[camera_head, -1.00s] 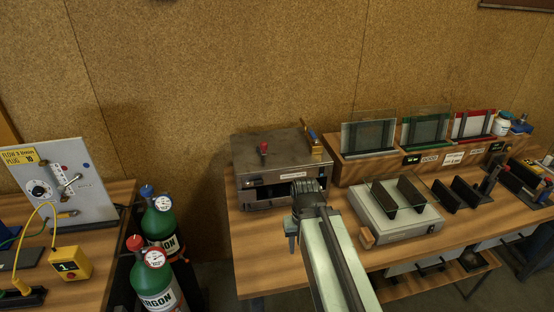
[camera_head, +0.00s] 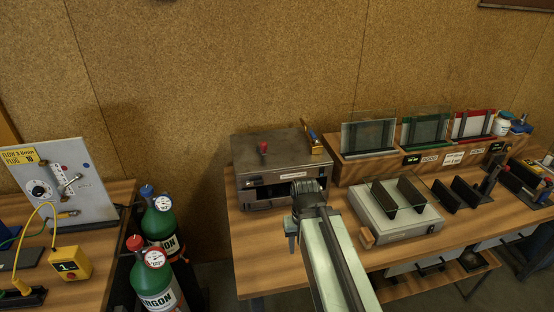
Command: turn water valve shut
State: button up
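No valve in view is marked as the water valve, so I cannot tell which one it is. A grey upright panel (camera_head: 62,185) on the left bench carries a gauge-like dial (camera_head: 40,189), a metal lever (camera_head: 72,181) and a yellow flow label (camera_head: 19,156). A metal box (camera_head: 280,168) on the right bench has a red knob (camera_head: 263,147) on top. My gripper (camera_head: 305,187) is in front of this box, at its lower right in the picture. Its fingers are small and seen from behind, so their opening and any contact with the box are unclear.
Two green argon cylinders (camera_head: 158,278) with red and blue tops stand between the benches. A white device with black plates (camera_head: 395,213) lies right of my arm. Glass panes in a wooden rack (camera_head: 345,172) stand behind it. A yellow box (camera_head: 70,263) sits on the left bench.

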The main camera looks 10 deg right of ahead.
aim_at(313, 135)
jog(key=u, duration=1.35)
jog(key=k, duration=1.2)
jog(key=z, duration=1.25)
jog(key=i, duration=1.65)
jog(key=u, duration=0.05)
